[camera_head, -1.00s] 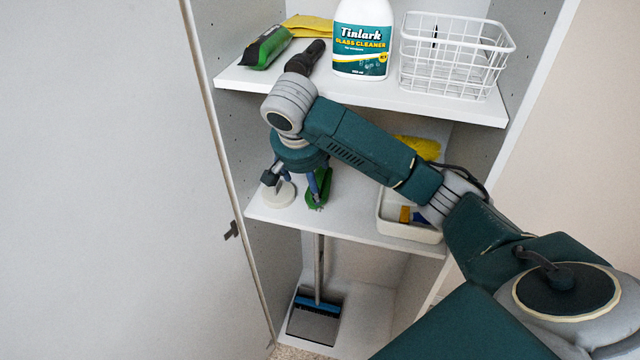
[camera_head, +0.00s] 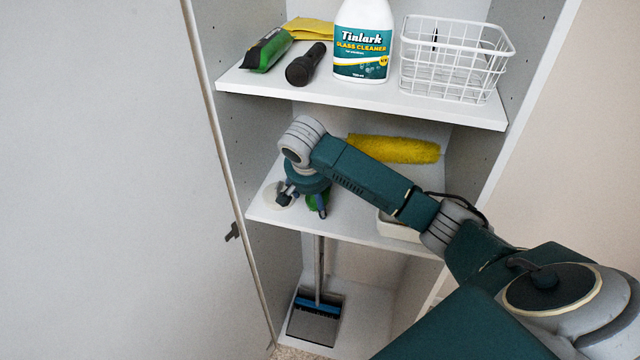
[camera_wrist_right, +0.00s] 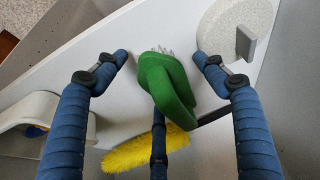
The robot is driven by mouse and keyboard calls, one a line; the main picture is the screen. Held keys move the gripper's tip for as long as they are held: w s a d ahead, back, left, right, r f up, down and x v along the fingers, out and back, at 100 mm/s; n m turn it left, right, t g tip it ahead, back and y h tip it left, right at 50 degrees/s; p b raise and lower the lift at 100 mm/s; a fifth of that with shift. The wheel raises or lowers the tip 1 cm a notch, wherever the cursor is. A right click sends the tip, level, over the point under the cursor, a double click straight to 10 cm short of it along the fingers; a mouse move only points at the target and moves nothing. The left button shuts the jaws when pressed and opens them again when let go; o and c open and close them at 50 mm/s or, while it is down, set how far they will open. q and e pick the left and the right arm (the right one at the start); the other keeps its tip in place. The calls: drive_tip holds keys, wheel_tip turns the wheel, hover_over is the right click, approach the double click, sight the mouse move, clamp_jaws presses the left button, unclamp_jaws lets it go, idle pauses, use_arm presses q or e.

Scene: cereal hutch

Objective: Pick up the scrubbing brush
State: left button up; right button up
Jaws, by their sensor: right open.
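The scrubbing brush (camera_wrist_right: 165,85) is green with pale bristles at its far end. It stands on the middle shelf (camera_head: 355,222) of the cupboard, and in the head view only a small green part (camera_head: 312,200) shows behind my fingers. My right gripper (camera_head: 303,198) is over it, pointing down. In the wrist view my right gripper (camera_wrist_right: 160,60) is open, with blue fingers spread left and right of the brush and a third below it. The brush lies between them, with gaps at both sides. My left gripper is not in view.
A pale round disc with a tab (camera_wrist_right: 238,28) sits close beside the brush. A yellow duster (camera_head: 395,149) lies behind, and a white bin (camera_head: 400,228) stands to the right. The upper shelf (camera_head: 360,97) overhangs my arm. The cupboard's left wall is near.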

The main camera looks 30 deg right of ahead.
drive_tip(key=c, duration=1.3)
drive_tip(key=shift+r, duration=0.15)
drive_tip(key=shift+c, duration=0.2)
